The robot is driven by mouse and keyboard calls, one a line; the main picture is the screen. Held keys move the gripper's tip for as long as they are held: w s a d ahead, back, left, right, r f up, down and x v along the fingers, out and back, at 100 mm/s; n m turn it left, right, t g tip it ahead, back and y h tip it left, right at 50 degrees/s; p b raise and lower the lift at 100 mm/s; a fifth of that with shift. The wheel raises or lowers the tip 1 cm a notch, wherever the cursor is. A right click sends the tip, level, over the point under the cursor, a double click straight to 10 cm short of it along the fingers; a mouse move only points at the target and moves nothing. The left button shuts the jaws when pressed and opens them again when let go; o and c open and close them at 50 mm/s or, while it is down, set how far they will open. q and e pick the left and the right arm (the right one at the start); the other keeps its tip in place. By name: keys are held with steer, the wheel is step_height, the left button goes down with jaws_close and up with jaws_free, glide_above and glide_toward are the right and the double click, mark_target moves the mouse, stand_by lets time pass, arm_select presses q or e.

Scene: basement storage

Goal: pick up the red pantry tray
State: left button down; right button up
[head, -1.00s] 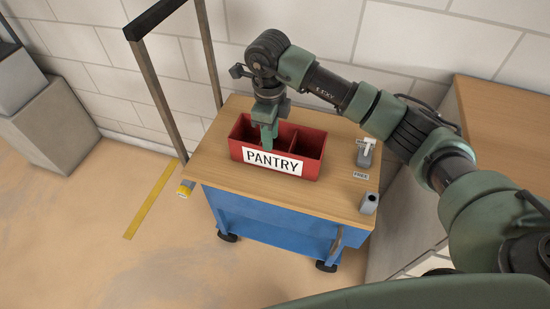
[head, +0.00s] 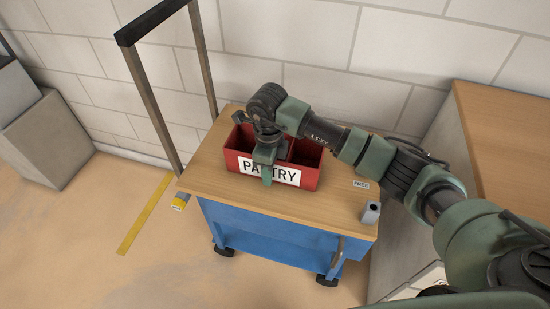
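The red pantry tray (head: 308,178) stands on the wooden top of a blue cart in the head view. It is an open box with a white label reading PANTRY on its front wall. My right gripper (head: 266,180) points down at the tray's front, and its green finger covers part of the label. The arm hides part of the tray's inside and back. I cannot tell whether the fingers are apart or touch the tray wall. My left gripper is not in view.
The blue cart (head: 262,233) has a tall frame (head: 150,95) at its left. A small grey holder (head: 370,213) stands at the top's front right, near a FREE label (head: 361,184). A wooden-topped cabinet (head: 510,135) is at right. Yellow tape (head: 146,213) marks the floor.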

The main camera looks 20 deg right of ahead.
steer(key=shift+c, duration=0.3)
jaws_close()
stand_by(1.1)
